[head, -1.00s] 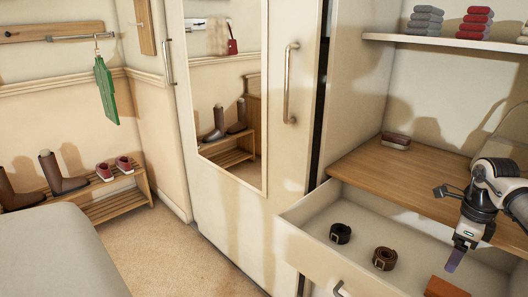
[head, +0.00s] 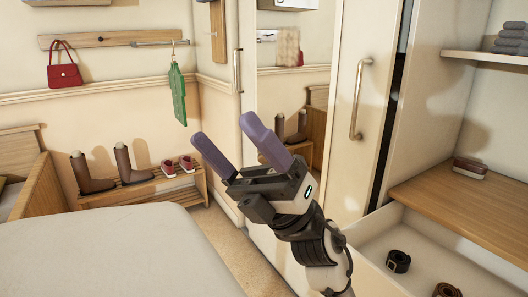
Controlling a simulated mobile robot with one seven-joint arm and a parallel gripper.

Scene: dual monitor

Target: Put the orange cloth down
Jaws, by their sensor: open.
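My gripper (head: 232,138) is raised in the middle of the head view, its two purple fingers spread apart with nothing between them. It points up and left, in front of the mirrored wardrobe door and above the bed's edge. The orange cloth is not in view now. The open drawer (head: 375,258) is at the lower right, to the right of my gripper, and its right part is cut off by the frame.
The drawer holds a black rolled belt (head: 398,261) and a brown one (head: 446,290). A wooden shelf (head: 440,200) is above it. The bed (head: 110,255) fills the lower left. A shoe rack (head: 150,192) with boots stands by the wall. A green hanging item (head: 178,95) is on a hook.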

